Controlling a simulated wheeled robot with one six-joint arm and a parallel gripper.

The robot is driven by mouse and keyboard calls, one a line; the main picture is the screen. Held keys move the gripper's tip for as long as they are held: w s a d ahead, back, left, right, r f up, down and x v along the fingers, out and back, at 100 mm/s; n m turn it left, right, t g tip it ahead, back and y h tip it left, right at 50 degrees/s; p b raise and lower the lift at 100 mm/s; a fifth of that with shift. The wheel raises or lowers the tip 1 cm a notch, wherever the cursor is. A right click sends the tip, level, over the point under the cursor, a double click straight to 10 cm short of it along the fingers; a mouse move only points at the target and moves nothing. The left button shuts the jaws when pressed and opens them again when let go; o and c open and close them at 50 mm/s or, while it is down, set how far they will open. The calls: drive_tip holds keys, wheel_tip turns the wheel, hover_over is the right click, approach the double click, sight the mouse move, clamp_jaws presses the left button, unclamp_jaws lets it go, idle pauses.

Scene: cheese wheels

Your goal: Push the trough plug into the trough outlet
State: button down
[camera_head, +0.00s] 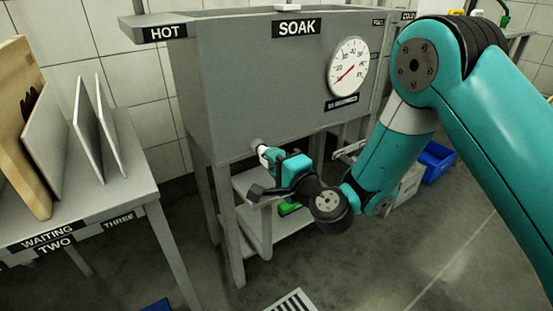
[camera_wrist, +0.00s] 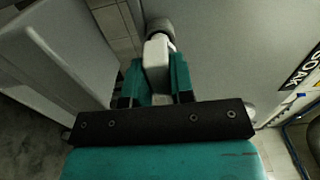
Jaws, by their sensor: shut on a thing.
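The soak trough (camera_head: 240,85) is a grey metal tank on legs with a SOAK label. Its outlet (camera_head: 256,143) is a short grey round stub low on the front wall, and it also shows in the wrist view (camera_wrist: 160,25). The pale trough plug (camera_wrist: 156,62) sits between the fingers of my gripper (camera_wrist: 155,80), which is shut on it. In the head view the plug (camera_head: 264,152) points at the outlet, its far end at or against the stub's mouth. Whether it is inside the stub I cannot tell. My gripper (camera_head: 275,164) hides the plug's near end.
A side table (camera_head: 140,165) with boards and labels stands left of the trough. A lower shelf (camera_head: 290,225) with a green item lies below the outlet. A blue bin (camera_head: 436,160) is behind my arm at right. A floor grate (camera_head: 293,300) lies in front.

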drive_tip(key=shift+p+x, duration=1.05)
drive_tip(key=shift+p, duration=1)
drive_tip(key=c, duration=0.9)
unclamp_jaws()
